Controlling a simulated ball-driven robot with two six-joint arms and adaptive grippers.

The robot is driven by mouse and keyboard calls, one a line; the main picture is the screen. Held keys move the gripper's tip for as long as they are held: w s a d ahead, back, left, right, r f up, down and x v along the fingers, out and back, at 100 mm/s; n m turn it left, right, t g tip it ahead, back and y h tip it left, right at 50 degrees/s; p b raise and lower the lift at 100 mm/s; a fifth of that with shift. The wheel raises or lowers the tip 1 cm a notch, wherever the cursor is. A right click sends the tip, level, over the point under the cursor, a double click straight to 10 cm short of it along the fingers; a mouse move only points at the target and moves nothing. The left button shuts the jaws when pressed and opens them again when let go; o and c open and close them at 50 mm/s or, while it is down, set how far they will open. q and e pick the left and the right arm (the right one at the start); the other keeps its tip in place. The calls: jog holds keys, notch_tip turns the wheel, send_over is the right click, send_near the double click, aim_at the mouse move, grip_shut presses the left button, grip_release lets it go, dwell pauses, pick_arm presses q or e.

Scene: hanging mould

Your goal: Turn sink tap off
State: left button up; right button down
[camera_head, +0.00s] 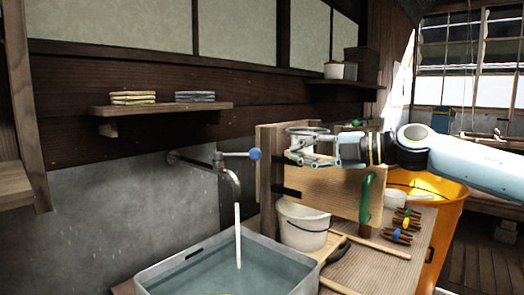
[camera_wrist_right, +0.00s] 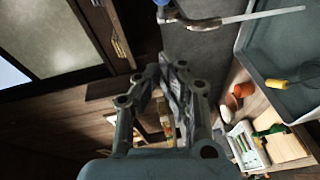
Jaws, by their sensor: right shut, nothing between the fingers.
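The sink tap (camera_head: 232,183) comes out of the grey wall, with a lever that ends in a blue knob (camera_head: 255,154) pointing right. A white stream of water (camera_head: 238,235) runs from its spout into the grey sink (camera_head: 165,275), which holds water. In the right wrist view the blue knob (camera_wrist_right: 163,3), the stream (camera_wrist_right: 250,17) and the sink (camera_wrist_right: 255,75) show at the top and right. My right gripper (camera_head: 295,146) is shut and empty, a little right of the knob, with a gap between them in the picture. My left gripper is not in view.
A wooden board (camera_head: 330,190) stands upright behind my right gripper. A wall shelf (camera_head: 165,107) with folded cloths is above the tap.

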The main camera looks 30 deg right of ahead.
jog(key=p, duration=0.2)
send_near(238, 154)
jog(key=s+a, duration=0.2)
jog(key=a, duration=0.1)
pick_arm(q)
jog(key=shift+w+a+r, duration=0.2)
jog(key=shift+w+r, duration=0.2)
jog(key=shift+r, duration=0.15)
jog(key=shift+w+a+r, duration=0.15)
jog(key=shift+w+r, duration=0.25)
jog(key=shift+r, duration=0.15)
pick_arm(e)
jog(key=w, duration=0.2)
jog(key=w+d, duration=0.1)
jog(key=w, duration=0.1)
jog(key=shift+d, duration=0.15)
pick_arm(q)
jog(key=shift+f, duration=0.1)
pick_arm(e)
jog(key=shift+f, duration=0.1)
